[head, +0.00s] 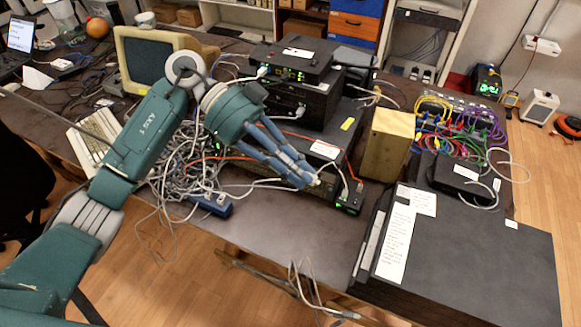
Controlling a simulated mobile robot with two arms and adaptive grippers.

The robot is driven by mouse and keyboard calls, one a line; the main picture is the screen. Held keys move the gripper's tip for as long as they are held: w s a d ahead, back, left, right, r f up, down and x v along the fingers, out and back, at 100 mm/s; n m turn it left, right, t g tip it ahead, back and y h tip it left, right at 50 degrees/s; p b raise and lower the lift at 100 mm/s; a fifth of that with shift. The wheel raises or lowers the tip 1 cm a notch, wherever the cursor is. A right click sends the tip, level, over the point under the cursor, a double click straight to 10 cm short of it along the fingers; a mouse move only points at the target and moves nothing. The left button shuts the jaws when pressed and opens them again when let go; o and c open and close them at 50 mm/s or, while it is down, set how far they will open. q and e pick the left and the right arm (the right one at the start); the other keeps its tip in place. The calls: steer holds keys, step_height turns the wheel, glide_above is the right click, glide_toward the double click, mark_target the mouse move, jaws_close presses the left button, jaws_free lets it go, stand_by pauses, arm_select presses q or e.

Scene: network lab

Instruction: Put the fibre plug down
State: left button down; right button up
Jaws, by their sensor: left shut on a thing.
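My left arm comes in from the left over the cluttered table. Its gripper (309,181) reaches down and right, its blue-grey fingers together at the tips. A small pale thing at the fingertips, seemingly the fibre plug (316,182), is held there. It is too small to make out in detail. The fingertips are in front of the lower black network box (347,199), close to its front with green lights. I cannot tell whether the plug touches the box. My right gripper is not in view.
A stack of black devices (291,61) stands behind the gripper. A tan box (388,143) is to the right, with coloured cables (455,122) beyond it. Tangled grey cables (182,172) and a blue adapter (212,205) lie left. Bare table (290,228) shows in front.

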arm_select(q)
steer(key=s+a+r+n+t+h, duration=0.1)
steer(key=s+a+r+n+t, duration=0.55)
steer(key=a+r+t, duration=0.2)
steer(key=w+d+f+m+g+y, duration=0.4)
steer(key=f+m+g, duration=0.4)
steer(key=m+g, duration=0.3)
steer(key=shift+w+d+f+g, duration=0.3)
steer(key=shift+w+d+g, duration=0.45)
steer(key=shift+w+d, duration=0.05)
steer(key=s+d+n+t+h, duration=0.3)
steer(key=a+f+n+t+y, duration=0.1)
steer(key=a+f+n+t, duration=0.1)
steer(key=a+n+t, duration=1.1)
steer(key=a+n, duration=0.1)
steer(key=a, duration=0.3)
steer(key=shift+t, duration=0.3)
